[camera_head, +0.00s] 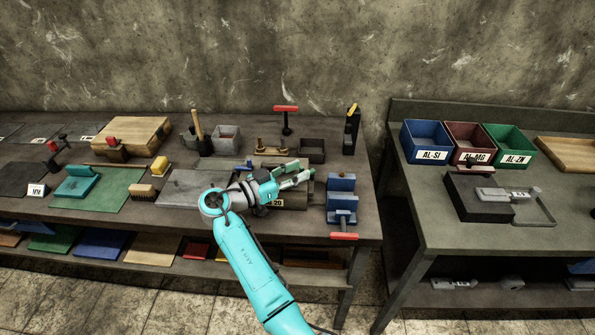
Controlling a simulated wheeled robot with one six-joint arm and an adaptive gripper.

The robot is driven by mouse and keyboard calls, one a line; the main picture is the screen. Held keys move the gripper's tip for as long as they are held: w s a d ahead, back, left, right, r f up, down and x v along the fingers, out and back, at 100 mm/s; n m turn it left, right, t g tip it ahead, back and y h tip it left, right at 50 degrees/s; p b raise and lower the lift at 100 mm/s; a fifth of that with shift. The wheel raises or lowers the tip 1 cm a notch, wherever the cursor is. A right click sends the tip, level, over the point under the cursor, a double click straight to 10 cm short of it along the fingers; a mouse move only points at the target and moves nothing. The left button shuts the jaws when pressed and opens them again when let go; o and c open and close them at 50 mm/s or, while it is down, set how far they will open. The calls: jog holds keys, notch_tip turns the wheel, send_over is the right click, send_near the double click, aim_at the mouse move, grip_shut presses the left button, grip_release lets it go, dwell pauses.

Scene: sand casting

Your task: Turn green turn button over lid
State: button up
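My gripper (300,176) is over a dark box (297,201) near the right end of the left bench. The box's front carries a partly covered label that seems to read "2D". My gripper and wrist cover most of the box's top. Greenish parts show at the fingers, but I cannot tell a green turn button apart from the gripper there. I cannot make out the lid clearly, nor whether the fingers touch anything. The gap between the fingers is too small to read.
A blue vise-like fixture (341,208) with a red handle stands right of the box. Behind are a dark open box (311,150), a brass-coloured piece (271,148) and a red-handled tool (286,120). A grey plate (185,190) lies left. The right bench (430,225) stands across a gap.

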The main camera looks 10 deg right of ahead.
jog(key=v, duration=1.1)
jog(key=shift+a, duration=0.2)
